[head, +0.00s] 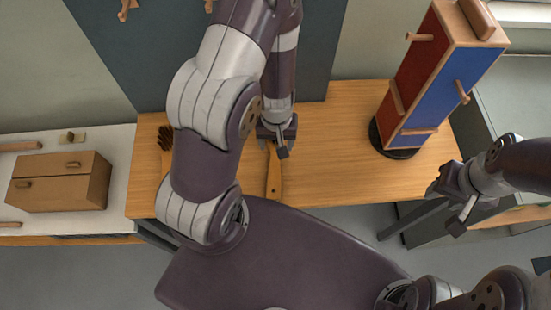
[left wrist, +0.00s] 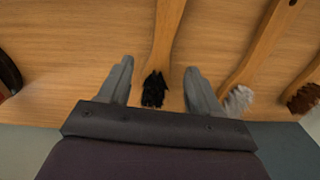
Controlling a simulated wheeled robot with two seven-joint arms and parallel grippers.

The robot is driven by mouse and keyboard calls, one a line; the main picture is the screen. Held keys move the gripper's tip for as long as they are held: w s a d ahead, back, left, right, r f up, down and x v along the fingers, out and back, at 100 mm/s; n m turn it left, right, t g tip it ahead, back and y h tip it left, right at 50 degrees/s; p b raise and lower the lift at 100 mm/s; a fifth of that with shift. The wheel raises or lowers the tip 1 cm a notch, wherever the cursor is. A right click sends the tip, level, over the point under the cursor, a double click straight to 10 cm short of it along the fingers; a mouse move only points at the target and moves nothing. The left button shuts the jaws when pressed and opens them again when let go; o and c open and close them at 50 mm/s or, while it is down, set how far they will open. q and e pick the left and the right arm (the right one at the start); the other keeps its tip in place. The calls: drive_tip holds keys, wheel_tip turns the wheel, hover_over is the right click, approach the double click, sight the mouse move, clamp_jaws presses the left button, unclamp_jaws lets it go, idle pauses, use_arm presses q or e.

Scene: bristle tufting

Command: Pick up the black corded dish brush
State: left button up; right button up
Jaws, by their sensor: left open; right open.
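The black-bristled brush (left wrist: 153,88) shows in the left wrist view, with its wooden handle (left wrist: 166,35) running up the picture. In the head view its handle (head: 274,178) lies on the wooden table and its bristle end is hidden under my left gripper. My left gripper (head: 277,146) is open above that end. In the left wrist view the two fingers (left wrist: 156,88) stand on either side of the black bristles, apart from them; I cannot tell their exact height. My right gripper (head: 455,208) is open and empty, off the table's right end.
A pale-bristled brush (left wrist: 238,100) and a brown-bristled brush (left wrist: 303,98) lie beside it in the left wrist view. A dark-bristled brush (head: 165,140) lies at the table's left. A red and blue tower (head: 432,75) stands right; a wooden box (head: 60,183) sits left.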

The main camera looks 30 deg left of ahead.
sight(275, 154)
use_arm(q)
wheel_tip(275, 154, down, 3)
drive_tip(key=shift+w+a+r+b, duration=0.1)
drive_tip(key=shift+w+r+b, duration=0.05)
drive_tip(key=shift+b, duration=0.35)
drive_tip(key=f+b, duration=0.4)
drive_tip(key=f, duration=0.1)
drive_tip(key=shift+w+a, duration=0.1)
drive_tip(key=shift+a, duration=0.1)
drive_tip(key=shift+r, duration=0.15)
clamp_jaws()
use_arm(e)
wheel_tip(275, 154, down, 6)
drive_tip(key=shift+f, duration=0.15)
